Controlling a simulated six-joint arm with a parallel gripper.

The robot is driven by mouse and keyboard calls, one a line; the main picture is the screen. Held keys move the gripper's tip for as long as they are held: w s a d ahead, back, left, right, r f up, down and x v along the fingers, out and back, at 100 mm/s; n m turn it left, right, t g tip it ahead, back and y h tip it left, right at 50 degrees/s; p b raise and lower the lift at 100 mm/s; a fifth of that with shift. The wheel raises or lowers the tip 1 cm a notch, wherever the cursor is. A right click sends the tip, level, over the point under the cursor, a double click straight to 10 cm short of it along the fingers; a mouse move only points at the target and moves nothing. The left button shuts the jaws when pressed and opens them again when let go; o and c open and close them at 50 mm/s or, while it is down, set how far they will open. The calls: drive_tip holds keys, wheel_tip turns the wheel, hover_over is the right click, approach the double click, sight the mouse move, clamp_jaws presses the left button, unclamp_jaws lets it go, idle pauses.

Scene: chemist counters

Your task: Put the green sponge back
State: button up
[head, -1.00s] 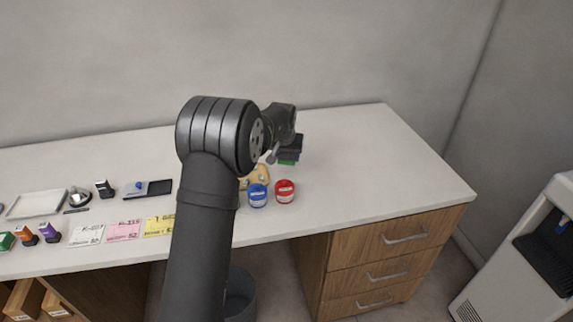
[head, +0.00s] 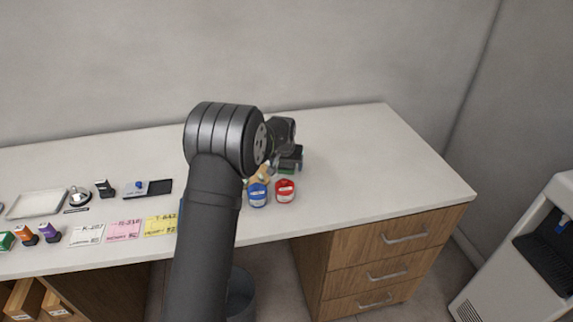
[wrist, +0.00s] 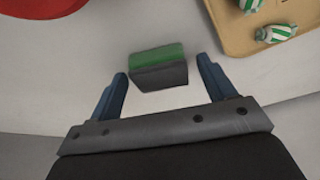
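The green sponge (wrist: 157,57) shows in the wrist view as a small block, green on one part and dark grey on the other. It sits on the white counter between the two blue fingers of my gripper (wrist: 163,70). The fingers are open, with a visible gap on each side of the sponge. In the head view my gripper (head: 289,160) is low over the counter behind the red jar, and it mostly hides the sponge.
A red jar (head: 285,191) and a blue jar (head: 257,195) stand just in front. A tan tray (wrist: 292,47) with green-striped pieces lies close by. Coloured cards (head: 123,229) and small items lie left. The counter's right side (head: 390,160) is clear.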

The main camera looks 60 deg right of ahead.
drive_tip(key=v, duration=1.2)
drive_tip(key=shift+r, duration=0.2)
drive_tip(key=shift+f, duration=0.15)
drive_tip(key=x, duration=1.2)
drive_tip(key=shift+r, duration=1.25)
